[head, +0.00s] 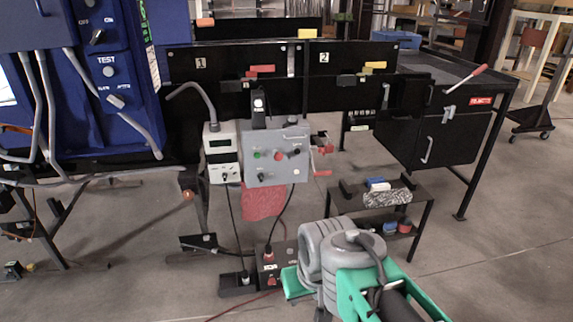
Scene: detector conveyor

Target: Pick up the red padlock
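I cannot pick out the red padlock for certain. Small red parts (325,148) sit at the right side of the grey control box (275,165), too small to identify. A red item (405,225) lies on the lower shelf of the small black table (345,208), beside a blue one. My grey and green arm rises at the bottom centre, in front of this table. I cannot make out my gripper's fingers; they are not visible in this view.
A dark workbench (450,68) with a red-handled tool (466,78) stands at the back right. A blue panel (105,70) is at the left. A box with a red plug (270,265) and cables lies on the floor.

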